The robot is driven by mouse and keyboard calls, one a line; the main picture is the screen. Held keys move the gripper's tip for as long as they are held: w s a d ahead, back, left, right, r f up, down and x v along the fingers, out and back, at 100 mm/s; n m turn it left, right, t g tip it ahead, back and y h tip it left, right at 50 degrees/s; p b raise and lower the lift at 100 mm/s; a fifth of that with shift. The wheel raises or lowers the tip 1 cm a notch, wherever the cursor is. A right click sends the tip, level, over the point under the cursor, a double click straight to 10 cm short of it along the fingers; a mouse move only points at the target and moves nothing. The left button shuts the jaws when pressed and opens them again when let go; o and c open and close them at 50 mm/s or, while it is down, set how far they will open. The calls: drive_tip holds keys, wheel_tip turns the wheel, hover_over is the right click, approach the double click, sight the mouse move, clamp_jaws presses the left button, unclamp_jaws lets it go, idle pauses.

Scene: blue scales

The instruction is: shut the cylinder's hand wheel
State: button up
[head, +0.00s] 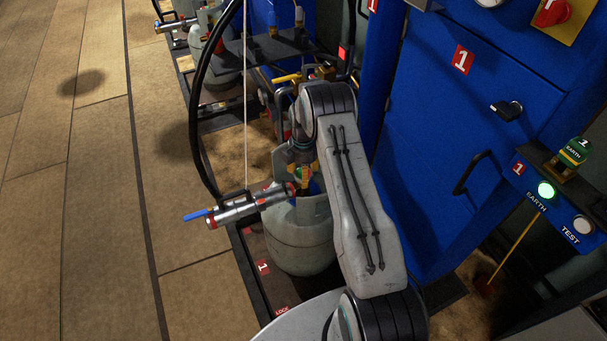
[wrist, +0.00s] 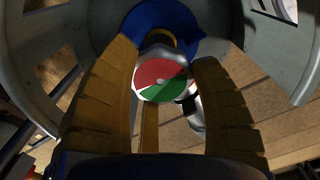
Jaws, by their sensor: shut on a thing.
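The grey gas cylinder (head: 300,243) stands upright on a dark base, below the end of my arm. Its hand wheel (wrist: 162,80) shows in the wrist view as a round cap, with a red half on top and a green half below. My gripper (wrist: 165,62) comes down over the wheel with its tan ribbed fingers on either side, shut on it. In the head view my gripper (head: 304,183) is inside the cylinder's collar, and the wheel is mostly hidden there by my arm and fingers.
A black hose (head: 200,90) curves down at the left. A blue cabinet (head: 465,130) stands at the right, near a lit green EARTH lamp (head: 546,189). The left floor is clear.

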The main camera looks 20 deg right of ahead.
drive_tip(key=m+b, duration=0.2)
drive_tip(key=m, duration=0.2)
drive_tip(key=shift+f, duration=0.15)
drive_tip(key=m+b, duration=0.1)
drive_tip(key=m, duration=0.4)
drive_tip(key=m+b, duration=0.1)
drive_tip(key=m, duration=0.3)
drive_tip(key=shift+m, duration=0.3)
drive_tip(key=m, duration=0.4)
drive_tip(key=shift+b, duration=0.3)
drive_tip(key=m, duration=0.8)
drive_tip(key=shift+m, duration=0.3)
drive_tip(key=m, duration=0.4)
drive_tip(key=shift+b, duration=0.3)
drive_tip(key=shift+m, duration=2)
